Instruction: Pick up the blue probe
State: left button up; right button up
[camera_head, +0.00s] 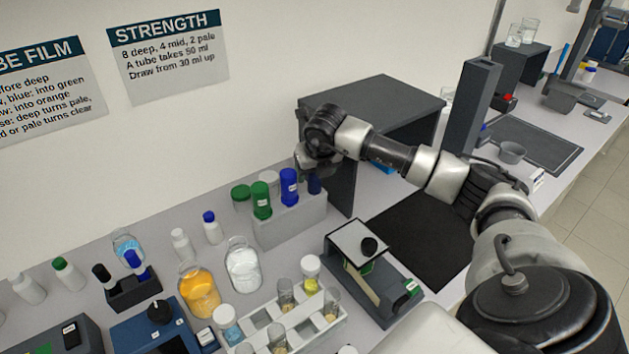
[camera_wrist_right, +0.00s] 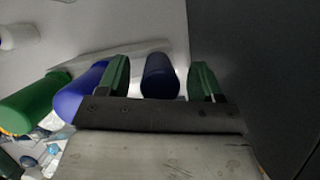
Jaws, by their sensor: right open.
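A pale grey block (camera_head: 290,225) holds two green-topped items (camera_head: 262,200) and two blue-topped ones. One is bright blue (camera_head: 289,187); the rightmost is darker blue (camera_head: 314,185), partly under my right gripper (camera_head: 312,168). In the right wrist view, the open green-padded jaws (camera_wrist_right: 160,75) stand either side of the dark blue top (camera_wrist_right: 160,78), with gaps visible. The bright blue top (camera_wrist_right: 78,98) lies just outside the left jaw. A black holder (camera_head: 133,292) at lower left also has a blue-capped item (camera_head: 136,263). I cannot tell which is the probe. My left gripper is not in view.
A dark grey box-like stand (camera_head: 400,95) is close to the right of my right gripper. Orange (camera_head: 199,292) and clear (camera_head: 243,268) jars and a tube rack (camera_head: 300,322) crowd the front left.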

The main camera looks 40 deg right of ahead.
jog(key=shift+c, duration=0.3)
jog(key=c, duration=0.8)
jog(key=shift+r, duration=0.1)
